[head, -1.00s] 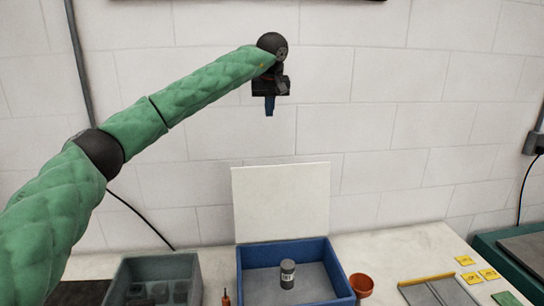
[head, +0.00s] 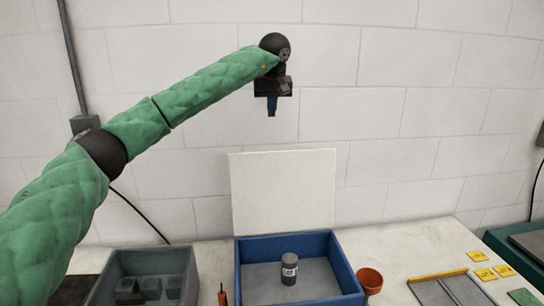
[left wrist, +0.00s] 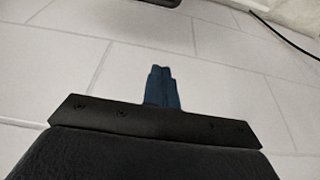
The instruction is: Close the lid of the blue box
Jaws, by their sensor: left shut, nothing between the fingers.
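The blue box (head: 350,282) stands on the table with its white lid (head: 283,192) raised upright at the back edge. A grey labelled canister (head: 290,269) stands inside the box. My left gripper (head: 272,106) is up in front of the wall, well above the lid and apart from it. Its blue fingers are together and empty, and they also show in the left wrist view (left wrist: 162,88) against the wall. My right gripper is in neither view.
A grey bin (head: 190,285) with dark blocks is left of the box, with an orange-handled tool (head: 222,296) between them. A terracotta pot (head: 369,281) is close on the right. Further right are a grey tray (head: 450,288) and yellow tags (head: 485,275).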

